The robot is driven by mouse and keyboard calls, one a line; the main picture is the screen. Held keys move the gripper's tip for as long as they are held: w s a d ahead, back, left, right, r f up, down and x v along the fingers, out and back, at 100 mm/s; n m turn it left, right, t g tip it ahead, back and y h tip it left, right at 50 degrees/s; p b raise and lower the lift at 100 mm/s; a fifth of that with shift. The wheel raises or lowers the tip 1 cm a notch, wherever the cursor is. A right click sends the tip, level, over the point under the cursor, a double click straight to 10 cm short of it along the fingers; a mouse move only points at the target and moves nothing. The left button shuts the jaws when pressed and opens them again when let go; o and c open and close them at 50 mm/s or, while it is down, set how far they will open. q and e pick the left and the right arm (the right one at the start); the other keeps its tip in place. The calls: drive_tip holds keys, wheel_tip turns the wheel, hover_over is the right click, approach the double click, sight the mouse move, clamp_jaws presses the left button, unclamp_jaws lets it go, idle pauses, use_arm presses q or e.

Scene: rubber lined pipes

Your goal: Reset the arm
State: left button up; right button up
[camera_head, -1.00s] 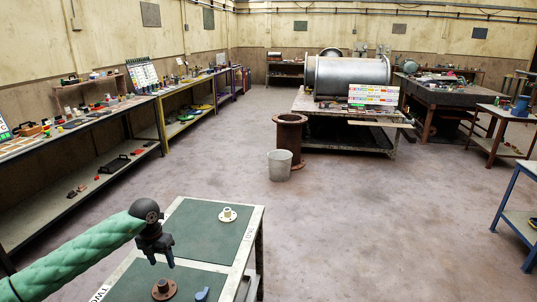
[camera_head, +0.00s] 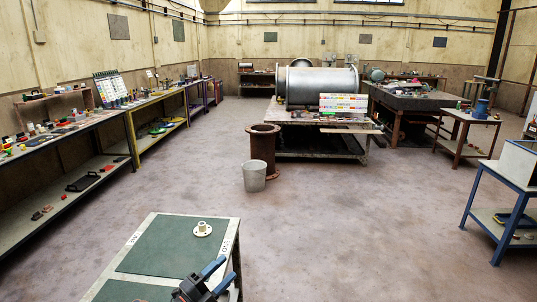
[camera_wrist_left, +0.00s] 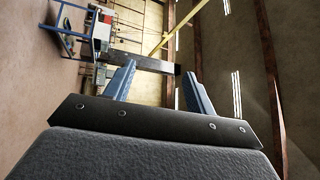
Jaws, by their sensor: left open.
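My left gripper (camera_head: 222,272) shows at the bottom edge of the head view, in front of the near table's right side. Its blue fingers point up and to the right. It is open. In the left wrist view its two blue fingers (camera_wrist_left: 160,70) stand apart with nothing between them, only the distant room. Most of my left arm is out of the head view. My right gripper is not in view.
The near table (camera_head: 165,245) has green panels and a pale flange (camera_head: 202,229). A grey bucket (camera_head: 254,176) and a rusty pipe (camera_head: 264,148) stand beyond it. A blue-framed table (camera_head: 485,212) is at right. The floor between is free.

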use_arm(q)
drive_tip(key=s+a+f+n+t+y, duration=0.35)
drive_tip(key=a+n+y, duration=0.35)
drive_tip(key=n+y, duration=0.6)
drive_tip(key=s+a+f+n+g+y, duration=0.1)
drive_tip(key=s+f+n+g, duration=0.2)
drive_tip(key=s+f, duration=0.2)
drive_tip(key=s+a+f+n+g+y, duration=0.1)
drive_tip(key=s+a+f+n+g, duration=0.1)
drive_tip(key=s+f, duration=0.3)
drive_tip(key=s+a+f+n+g+y, duration=0.1)
drive_tip(key=s+f+n+g, duration=0.3)
drive_tip(key=s+f+g, duration=0.1)
drive_tip(key=shift+s+a+f, duration=0.15)
drive_tip(key=shift+a, duration=0.05)
drive_tip(key=s+d+f+g+h, duration=0.1)
drive_tip(key=s+f+g, duration=0.15)
drive_tip(key=s, duration=0.45)
drive_tip(key=s+d+f+g+h, duration=0.1)
drive_tip(key=s+f+g, duration=0.15)
drive_tip(key=s, duration=0.35)
drive_tip(key=s+d+f+g, duration=0.1)
drive_tip(key=d+f, duration=0.1)
drive_tip(key=f, duration=1.1)
drive_tip(key=s+d+f+g, duration=0.1)
drive_tip(key=d+f, duration=0.2)
drive_tip(key=f, duration=1)
drive_tip(key=shift+s+d+n+g, duration=0.2)
drive_tip(key=shift+s+n+g, duration=0.05)
drive_tip(key=shift+n+g, duration=0.15)
